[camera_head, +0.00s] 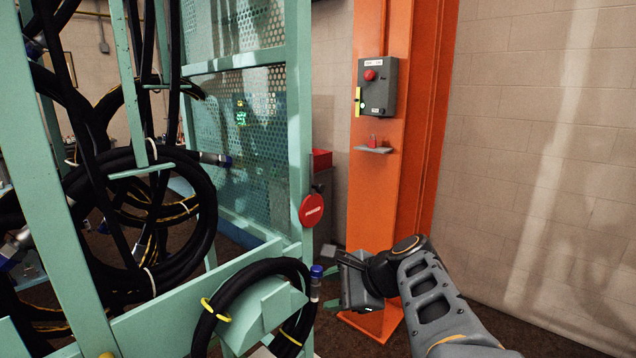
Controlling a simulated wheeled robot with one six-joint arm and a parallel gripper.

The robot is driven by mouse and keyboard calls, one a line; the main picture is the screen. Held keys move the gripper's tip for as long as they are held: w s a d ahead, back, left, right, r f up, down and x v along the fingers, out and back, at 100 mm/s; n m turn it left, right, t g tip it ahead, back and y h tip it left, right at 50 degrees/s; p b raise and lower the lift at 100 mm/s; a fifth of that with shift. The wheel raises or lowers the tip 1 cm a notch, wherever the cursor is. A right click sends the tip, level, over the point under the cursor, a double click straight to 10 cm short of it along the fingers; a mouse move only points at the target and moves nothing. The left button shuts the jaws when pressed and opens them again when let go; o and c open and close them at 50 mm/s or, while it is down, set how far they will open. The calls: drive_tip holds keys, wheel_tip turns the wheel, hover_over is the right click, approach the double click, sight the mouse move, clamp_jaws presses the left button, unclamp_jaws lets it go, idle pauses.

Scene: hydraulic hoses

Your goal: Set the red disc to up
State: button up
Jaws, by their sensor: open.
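The red disc (311,210) with a small white label hangs on the edge of the green rack post (299,130), near the middle of the head view. A small dark fitting shows just above it. My gripper (332,272) is below and to the right of the disc, apart from it, pointing left. It is open, and nothing shows between its fingers. The arm reaches in from the lower right. The blue-capped hose end (316,272) appears close to the fingertips; I cannot tell whether they touch.
Black hoses (150,215) hang in coils on the green rack at left. An orange column (379,190) behind my arm carries a grey box with a red button (378,87) and a small shelf (373,150). A red bin (321,160) stands behind the post. The right wall side is clear.

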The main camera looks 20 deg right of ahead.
drive_tip(key=w+d+r+m+t+y, duration=0.1)
drive_tip(key=w+d+r+m+t, duration=0.1)
drive_tip(key=d+r+m+t, duration=0.35)
drive_tip(key=m+t, duration=0.2)
drive_tip(key=m, duration=0.3)
approach(323, 187)
drive_tip(key=shift+y, duration=0.3)
drive_tip(key=p+x, duration=0.3)
drive_tip(key=x, duration=0.6)
drive_tip(key=shift+w+f, duration=0.1)
drive_tip(key=shift+w, duration=0.05)
drive_tip(key=shift+w+a, duration=0.25)
drive_tip(key=shift+w, duration=0.3)
drive_tip(key=shift+c, duration=0.5)
clamp_jaws()
